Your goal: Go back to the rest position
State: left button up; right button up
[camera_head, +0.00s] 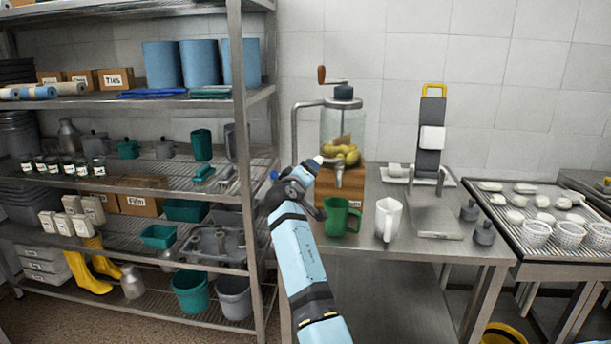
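One light-blue arm of mine, which looks like the right one, rises from the bottom middle and leans left. Its dark gripper (297,186) is at the left end of the steel table, left of the green mug (341,216). The fingers are small and partly hidden, so I cannot tell whether they are open or shut. No held object is visible. My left gripper is out of view.
A steel table (450,245) holds a glass dispenser (343,125) with yellow fruit, a white mug (388,219) and a black stand (430,135). A loaded metal shelf (245,140) stands left. Perforated baskets (537,233) sit on the right table.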

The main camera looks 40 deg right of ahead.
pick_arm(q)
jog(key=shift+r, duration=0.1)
pick_arm(e)
jog(key=shift+f, duration=0.1)
